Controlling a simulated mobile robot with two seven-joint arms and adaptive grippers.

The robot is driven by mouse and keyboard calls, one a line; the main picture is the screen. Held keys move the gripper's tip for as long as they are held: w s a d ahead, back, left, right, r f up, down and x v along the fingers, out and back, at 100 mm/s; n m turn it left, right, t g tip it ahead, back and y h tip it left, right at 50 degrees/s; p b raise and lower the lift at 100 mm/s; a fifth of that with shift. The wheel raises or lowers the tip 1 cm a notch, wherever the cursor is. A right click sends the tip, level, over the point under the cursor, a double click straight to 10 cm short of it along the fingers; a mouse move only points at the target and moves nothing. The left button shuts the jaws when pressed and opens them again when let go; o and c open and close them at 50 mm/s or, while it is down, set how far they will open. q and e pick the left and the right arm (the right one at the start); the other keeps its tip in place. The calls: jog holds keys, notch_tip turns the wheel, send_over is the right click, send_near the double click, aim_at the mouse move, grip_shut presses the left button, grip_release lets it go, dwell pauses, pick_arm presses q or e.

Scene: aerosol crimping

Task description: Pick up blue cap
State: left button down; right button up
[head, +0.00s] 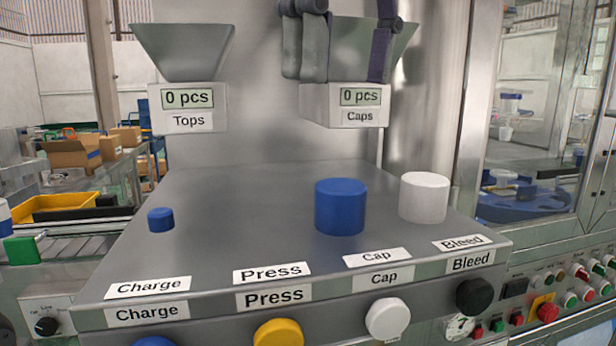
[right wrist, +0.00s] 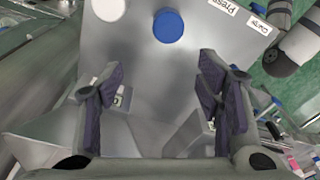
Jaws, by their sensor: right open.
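A large blue cylinder (head: 340,208) stands upright on the grey machine top behind the "Cap" label. From above it is a blue disc in the right wrist view (right wrist: 168,26). A much smaller blue cylinder (head: 160,220) stands at the left of the top, behind "Charge". Which of them is the blue cap I cannot tell for sure. My right gripper (head: 345,68) hangs high at the back, in front of the "Caps" dispenser (head: 345,105). Its fingers are wide apart and empty in the right wrist view (right wrist: 162,88), apart from both blue cylinders. My left gripper is out of view.
A white cylinder (head: 424,198) stands right of the large blue one. The "Tops" dispenser (head: 189,110) hangs at the back left and, like "Caps", reads 0 pcs. The machine top (head: 240,205) is bare between the blue cylinders. Buttons line the front below.

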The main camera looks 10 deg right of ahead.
aim_at(341, 185)
jog(key=shift+s+f, duration=0.75)
jog(key=shift+s, duration=0.3)
jog(key=f, duration=1)
jog(key=shift+w+a+f, duration=0.1)
jog(key=shift+w+a, duration=0.2)
jog(key=shift+w, duration=0.1)
jog(key=c, duration=0.8)
